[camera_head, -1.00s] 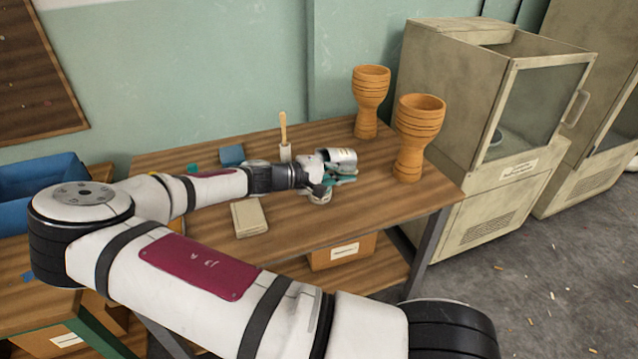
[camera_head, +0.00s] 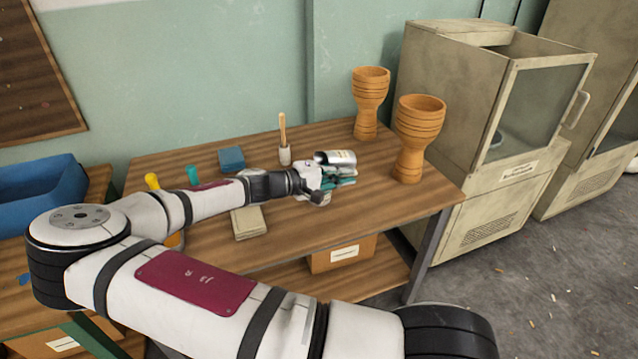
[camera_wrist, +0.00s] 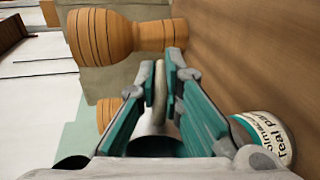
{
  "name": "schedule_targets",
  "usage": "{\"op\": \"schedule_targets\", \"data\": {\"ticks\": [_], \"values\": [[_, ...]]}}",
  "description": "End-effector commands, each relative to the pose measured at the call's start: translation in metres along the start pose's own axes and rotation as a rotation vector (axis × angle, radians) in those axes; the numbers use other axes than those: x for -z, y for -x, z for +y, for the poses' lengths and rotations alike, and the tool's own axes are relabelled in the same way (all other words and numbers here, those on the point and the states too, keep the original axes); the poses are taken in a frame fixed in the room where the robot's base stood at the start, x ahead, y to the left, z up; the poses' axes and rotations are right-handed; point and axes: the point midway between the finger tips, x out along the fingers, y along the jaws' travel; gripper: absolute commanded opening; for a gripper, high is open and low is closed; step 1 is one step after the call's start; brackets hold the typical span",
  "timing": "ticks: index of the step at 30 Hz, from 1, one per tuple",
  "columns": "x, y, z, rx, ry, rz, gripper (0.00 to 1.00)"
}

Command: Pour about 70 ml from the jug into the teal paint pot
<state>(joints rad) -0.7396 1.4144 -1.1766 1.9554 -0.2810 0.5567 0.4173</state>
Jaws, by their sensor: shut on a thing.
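The jug (camera_head: 338,157) is a silvery metal vessel, tipped far over, nearly on its side, above the table in the head view. My gripper (camera_head: 343,176) with teal fingers is shut on it. In the wrist view my gripper (camera_wrist: 163,75) has its fingers closed on both sides of the pale jug handle (camera_wrist: 160,95), with part of the jug body below it. The teal paint pot (camera_wrist: 268,138), white-labelled with a teal rim, stands on the table at the right of the wrist view. My gripper hides most of it in the head view. No liquid stream is clearly visible.
Two orange goblet drums (camera_head: 370,105) (camera_head: 418,140) stand behind and right on the wooden table (camera_head: 300,240). Beige cabinets (camera_head: 480,110) stand at right.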

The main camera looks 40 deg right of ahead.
Motion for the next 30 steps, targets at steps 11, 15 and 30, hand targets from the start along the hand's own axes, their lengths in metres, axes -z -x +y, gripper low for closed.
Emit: {"op": "schedule_targets", "data": {"ticks": [11,15,30], "values": [[0.0001,0.0006,-0.0023,-0.035,-0.002,-0.002,0.00],[0.0002,0.0011,-0.0033,-0.048,-0.003,-0.002,0.00],[0.0003,0.0026,-0.0035,-0.102,-0.006,-0.004,0.00]]}}
